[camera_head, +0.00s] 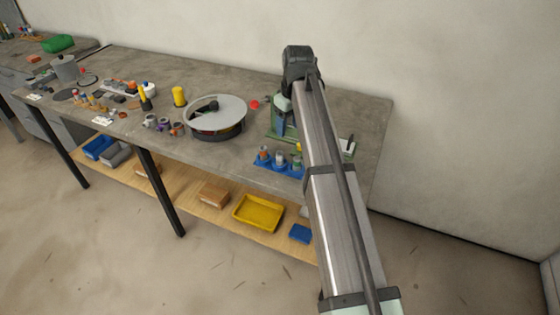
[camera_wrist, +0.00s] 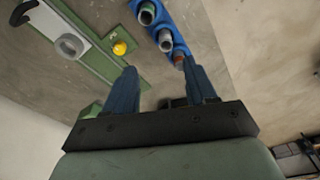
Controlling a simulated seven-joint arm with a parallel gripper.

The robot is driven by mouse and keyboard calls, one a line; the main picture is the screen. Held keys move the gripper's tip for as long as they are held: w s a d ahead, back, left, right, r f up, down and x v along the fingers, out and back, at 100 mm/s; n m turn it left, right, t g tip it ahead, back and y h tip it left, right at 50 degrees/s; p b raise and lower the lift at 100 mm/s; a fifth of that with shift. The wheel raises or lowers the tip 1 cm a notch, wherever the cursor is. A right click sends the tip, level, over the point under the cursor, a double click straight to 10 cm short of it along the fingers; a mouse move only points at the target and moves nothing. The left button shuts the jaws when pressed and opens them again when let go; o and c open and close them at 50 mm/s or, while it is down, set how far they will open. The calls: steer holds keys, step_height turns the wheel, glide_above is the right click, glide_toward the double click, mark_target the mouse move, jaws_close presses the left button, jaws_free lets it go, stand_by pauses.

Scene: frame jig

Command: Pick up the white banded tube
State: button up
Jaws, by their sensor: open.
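A blue rack (camera_head: 268,166) near the front edge of the bench holds several upright tubes. The middle tube (camera_head: 280,158) looks whitish-grey and is the likeliest white banded tube; its band is too small to make out. In the wrist view the rack (camera_wrist: 181,45) runs down from the top, with the pale tube (camera_wrist: 165,41) between a green-rimmed tube (camera_wrist: 147,14) and a reddish tube (camera_wrist: 179,61). My gripper (camera_wrist: 159,68) is open and empty, its blue fingers apart. The right finger appears close to the reddish tube; contact cannot be told. In the head view my arm partly hides this area.
A green fixture (camera_wrist: 85,55) with a grey ring (camera_wrist: 69,46) and a yellow knob (camera_wrist: 120,47) stands beside the rack. A round grey carousel (camera_head: 217,116) is left of it. The bench's front edge lies close to the rack, and a wall is behind.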

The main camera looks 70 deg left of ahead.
glide_above(280, 153)
steer(key=d, duration=0.2)
step_height(280, 153, down, 8)
steer(key=shift+r, duration=0.1)
steer(key=shift+s+a+f, duration=0.1)
steer(key=shift+a+f, duration=0.1)
steer(key=shift+f, duration=0.7)
steer(key=shift+s+a+f, duration=0.1)
steer(key=shift+a+f, duration=0.05)
steer(key=shift+f, duration=0.75)
steer(key=shift+a+f, duration=0.2)
steer(key=shift+f, duration=0.7)
jaws_close()
